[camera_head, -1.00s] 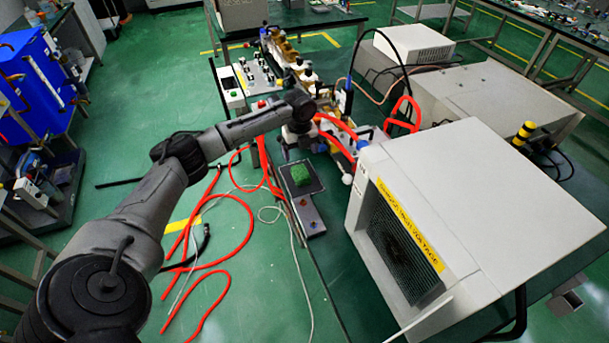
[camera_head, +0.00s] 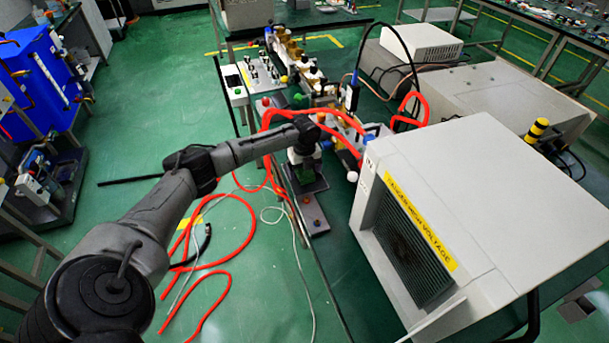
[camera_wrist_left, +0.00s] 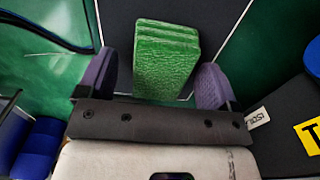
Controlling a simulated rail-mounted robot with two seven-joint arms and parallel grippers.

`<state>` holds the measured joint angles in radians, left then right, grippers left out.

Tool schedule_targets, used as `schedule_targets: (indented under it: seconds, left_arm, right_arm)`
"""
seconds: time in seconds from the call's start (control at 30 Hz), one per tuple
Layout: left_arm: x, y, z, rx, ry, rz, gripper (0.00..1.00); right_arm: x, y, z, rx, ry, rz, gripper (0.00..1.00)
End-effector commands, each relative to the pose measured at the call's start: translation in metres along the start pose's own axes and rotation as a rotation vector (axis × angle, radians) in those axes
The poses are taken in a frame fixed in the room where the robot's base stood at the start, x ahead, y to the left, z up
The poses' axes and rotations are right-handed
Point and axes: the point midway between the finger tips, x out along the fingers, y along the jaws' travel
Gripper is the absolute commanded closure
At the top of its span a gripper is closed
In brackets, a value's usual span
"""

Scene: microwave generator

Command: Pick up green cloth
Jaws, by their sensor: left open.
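The green cloth (camera_wrist_left: 167,58) is a folded, textured stack lying on a dark flat plate (camera_wrist_left: 222,22), as seen in the left wrist view. My left gripper (camera_wrist_left: 157,80) is open, with one purple-grey finger on each side of the cloth's near end. The cloth lies between and beyond the fingers, with a gap on the left; I cannot tell whether the right finger touches it. In the head view my left gripper (camera_head: 304,168) points down over the plate and hides most of the cloth. My right gripper is not in view.
A large white high-voltage unit (camera_head: 480,210) stands close on the right. Red hoses (camera_head: 270,125) loop behind and beside the gripper, and more red tubing (camera_head: 240,215) lies on the green floor at left. A small control box (camera_head: 235,88) stands behind.

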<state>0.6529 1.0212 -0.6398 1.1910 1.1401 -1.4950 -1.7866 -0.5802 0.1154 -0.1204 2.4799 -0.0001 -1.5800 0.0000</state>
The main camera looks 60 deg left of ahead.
Motion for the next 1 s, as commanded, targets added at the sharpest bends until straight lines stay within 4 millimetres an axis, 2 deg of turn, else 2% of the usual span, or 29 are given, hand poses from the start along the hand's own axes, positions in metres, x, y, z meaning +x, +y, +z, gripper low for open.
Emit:
schedule_targets:
  seconds: [0.07,0.27,0.8,1.0]
  left_arm:
    - [0.0052,0.0001,0.0002,0.0,-0.001,0.0,0.15]
    - [0.0045,0.0001,0.0003,0.0,-0.001,0.0,0.15]
    - [0.0041,0.0,0.0004,0.0,-0.001,-0.001,0.67]
    - [0.0039,0.0,0.0004,0.0,-0.001,-0.001,0.68]
  right_arm:
    - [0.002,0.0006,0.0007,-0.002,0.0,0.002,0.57]
    - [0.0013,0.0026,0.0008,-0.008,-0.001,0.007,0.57]
    - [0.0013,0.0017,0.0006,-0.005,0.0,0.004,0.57]
    - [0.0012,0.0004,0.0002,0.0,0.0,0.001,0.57]
